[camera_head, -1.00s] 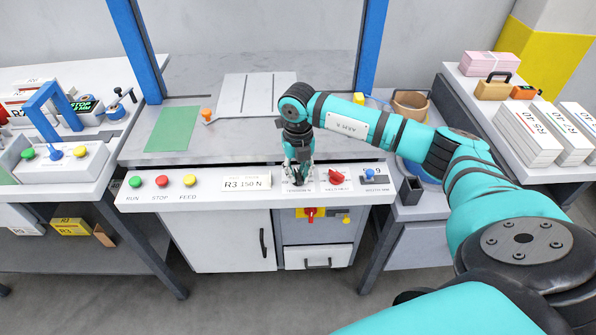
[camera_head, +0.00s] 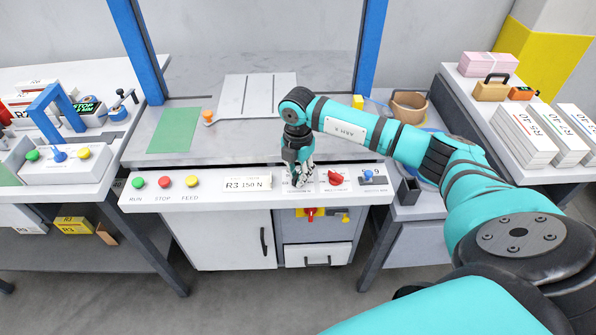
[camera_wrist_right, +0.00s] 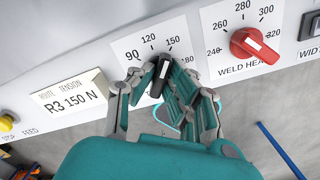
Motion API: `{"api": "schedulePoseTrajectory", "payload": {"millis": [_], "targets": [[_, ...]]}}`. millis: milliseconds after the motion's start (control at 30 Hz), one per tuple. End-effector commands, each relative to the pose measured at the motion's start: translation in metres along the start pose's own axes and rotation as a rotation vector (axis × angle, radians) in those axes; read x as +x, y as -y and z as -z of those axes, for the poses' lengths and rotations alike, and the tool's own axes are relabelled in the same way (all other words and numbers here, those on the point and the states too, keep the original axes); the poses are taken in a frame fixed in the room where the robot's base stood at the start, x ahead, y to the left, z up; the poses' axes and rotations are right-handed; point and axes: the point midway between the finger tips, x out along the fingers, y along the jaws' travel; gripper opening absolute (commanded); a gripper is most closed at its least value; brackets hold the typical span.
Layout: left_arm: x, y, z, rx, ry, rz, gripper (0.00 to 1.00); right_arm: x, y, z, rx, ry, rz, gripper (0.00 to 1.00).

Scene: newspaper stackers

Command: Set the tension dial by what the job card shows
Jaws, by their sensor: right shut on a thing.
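The job card (camera_wrist_right: 72,96) on the panel reads "ROUTE TENSION R3 150 N"; it also shows in the head view (camera_head: 246,184). The tension dial (camera_wrist_right: 161,72) is a black knob with a white pointer mark on a white scale plate, with 90, 120 and 150 legible and a further number partly hidden. The mark points up and slightly right, roughly towards 150. My right gripper (camera_head: 298,181) comes down on the dial from above. In the right wrist view its fingers are shut around the knob and hide the lower plate. My left gripper is out of view.
The red weld heat knob (camera_wrist_right: 255,43) sits close to the right of the dial, with a blue width control (camera_head: 368,175) beyond it. Green, red and yellow buttons (camera_head: 165,182) are at the panel's left. The worktop behind holds a green sheet (camera_head: 177,129).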

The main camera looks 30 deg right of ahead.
Motion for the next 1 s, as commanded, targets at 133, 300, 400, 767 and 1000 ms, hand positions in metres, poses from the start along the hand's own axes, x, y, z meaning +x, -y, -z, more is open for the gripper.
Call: {"api": "schedulePoseTrajectory", "payload": {"millis": [133,300,400,767,1000], "targets": [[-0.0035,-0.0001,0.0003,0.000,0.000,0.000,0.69,-0.0025,-0.0011,-0.0015,0.077,0.003,-0.005,0.00],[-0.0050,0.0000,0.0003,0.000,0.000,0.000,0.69,-0.0024,-0.0012,-0.0019,0.132,0.004,-0.005,0.00],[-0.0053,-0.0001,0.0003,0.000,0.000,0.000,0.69,-0.0023,-0.0013,-0.0021,0.149,0.004,-0.005,0.00],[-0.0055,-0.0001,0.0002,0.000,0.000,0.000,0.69,-0.0022,-0.0014,-0.0022,0.161,0.005,-0.006,0.00],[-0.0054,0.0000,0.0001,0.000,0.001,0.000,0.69,-0.0019,-0.0011,-0.0019,0.160,0.004,-0.005,0.29]]}}
